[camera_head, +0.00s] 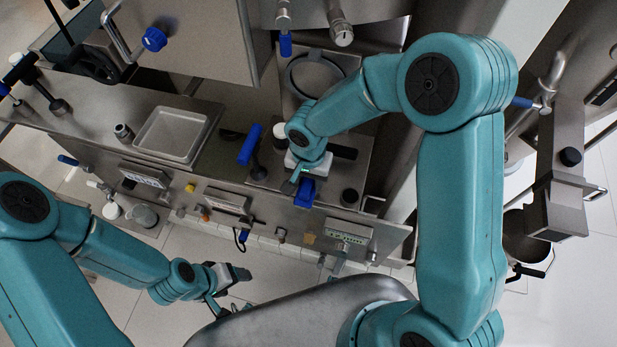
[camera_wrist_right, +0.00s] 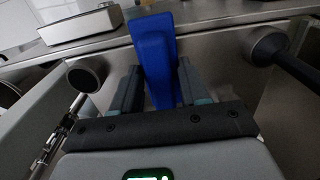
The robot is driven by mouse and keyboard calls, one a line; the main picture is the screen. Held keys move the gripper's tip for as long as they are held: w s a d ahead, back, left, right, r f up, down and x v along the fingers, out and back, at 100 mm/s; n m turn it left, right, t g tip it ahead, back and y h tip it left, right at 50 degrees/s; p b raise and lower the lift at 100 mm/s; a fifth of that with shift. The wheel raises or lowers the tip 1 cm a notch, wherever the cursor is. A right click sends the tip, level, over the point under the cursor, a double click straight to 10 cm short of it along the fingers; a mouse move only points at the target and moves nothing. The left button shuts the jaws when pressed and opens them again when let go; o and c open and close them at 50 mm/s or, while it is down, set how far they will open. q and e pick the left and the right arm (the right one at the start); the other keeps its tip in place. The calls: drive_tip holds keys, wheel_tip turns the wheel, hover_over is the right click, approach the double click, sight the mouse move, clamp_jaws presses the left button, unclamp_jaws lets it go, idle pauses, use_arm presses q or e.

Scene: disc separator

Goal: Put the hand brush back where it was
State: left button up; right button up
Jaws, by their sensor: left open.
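A blue piece (camera_head: 304,191), which I take to be the hand brush, is at the front edge of the steel bench, at the tip of my right arm. My right gripper (camera_head: 302,180) has its fingers on both sides of it. In the right wrist view the blue brush (camera_wrist_right: 156,58) stands up between the two dark fingers (camera_wrist_right: 158,92), which appear closed against its sides. Its lower end is hidden by the gripper. My left gripper (camera_head: 230,287) is open and empty, low in front of the bench, away from the brush.
A blue lever handle (camera_head: 250,145) stands on the bench left of my right gripper. A square steel tray (camera_head: 170,135) lies further left. A control box (camera_head: 347,235) is on the bench front. A steel housing (camera_head: 200,40) overhangs at the back. Tiled floor is free at lower left.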

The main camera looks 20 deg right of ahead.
sight(309, 180)
drive_tip(key=o, duration=0.4)
wheel_tip(309, 180, up, 12)
drive_tip(key=shift+r, duration=0.1)
idle(0.3)
drive_tip(key=shift+w, duration=0.15)
drive_tip(key=shift+s, duration=0.2)
